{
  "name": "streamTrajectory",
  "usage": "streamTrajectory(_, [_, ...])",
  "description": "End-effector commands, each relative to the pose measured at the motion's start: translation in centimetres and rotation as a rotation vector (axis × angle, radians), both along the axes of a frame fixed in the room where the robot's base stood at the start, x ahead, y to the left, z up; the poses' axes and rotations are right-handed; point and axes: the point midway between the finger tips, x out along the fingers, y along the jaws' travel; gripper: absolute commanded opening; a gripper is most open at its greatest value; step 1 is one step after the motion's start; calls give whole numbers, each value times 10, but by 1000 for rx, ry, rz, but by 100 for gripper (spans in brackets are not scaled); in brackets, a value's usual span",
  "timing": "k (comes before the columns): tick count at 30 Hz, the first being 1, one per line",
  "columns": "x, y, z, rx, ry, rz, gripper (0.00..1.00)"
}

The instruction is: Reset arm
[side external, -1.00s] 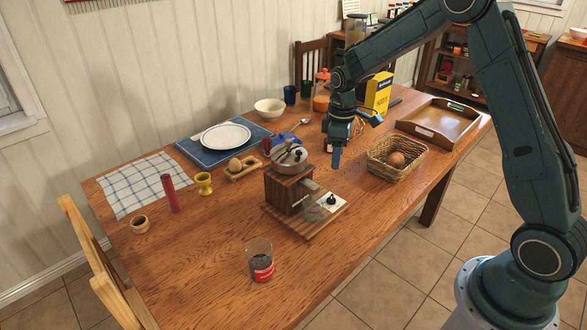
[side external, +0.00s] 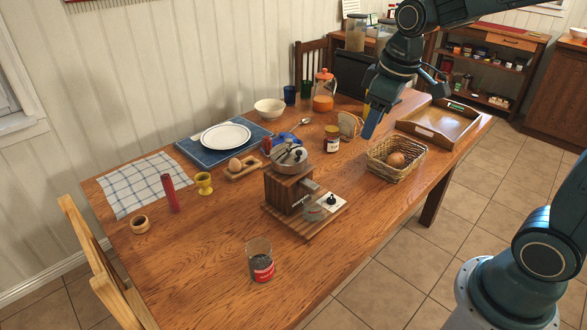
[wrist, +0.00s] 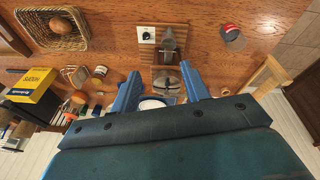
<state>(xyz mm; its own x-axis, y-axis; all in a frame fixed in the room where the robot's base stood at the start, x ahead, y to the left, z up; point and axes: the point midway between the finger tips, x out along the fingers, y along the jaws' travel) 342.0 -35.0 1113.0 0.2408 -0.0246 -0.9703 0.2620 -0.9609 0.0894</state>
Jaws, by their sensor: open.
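My gripper (side external: 402,110) is up in the air over the far right part of the table, near the wooden tray (side external: 470,131) and the wicker basket (side external: 377,166). In the wrist view my gripper (wrist: 160,88) shows its two blue fingers spread apart. Nothing is held between them. The wooden coffee grinder (side external: 288,192) stands on its board, well below and apart from the fingers. The grinder also shows in the wrist view (wrist: 167,57).
A glass with a red label (side external: 261,268) stands near the front. A jar (side external: 332,140), bread slices (side external: 349,124) and an orange-lidded pot (side external: 323,101) stand toward the back. A yellow box (wrist: 38,98) is mostly hidden in the side view.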

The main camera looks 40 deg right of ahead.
Motion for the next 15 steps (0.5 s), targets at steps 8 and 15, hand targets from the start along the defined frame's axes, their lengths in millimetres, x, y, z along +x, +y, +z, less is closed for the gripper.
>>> streamTrajectory(8, [-54, 15, 27, 26, -85, -80, 46])
streamTrajectory(15, [-99, 25, 36, 59, -154, -148, 46])
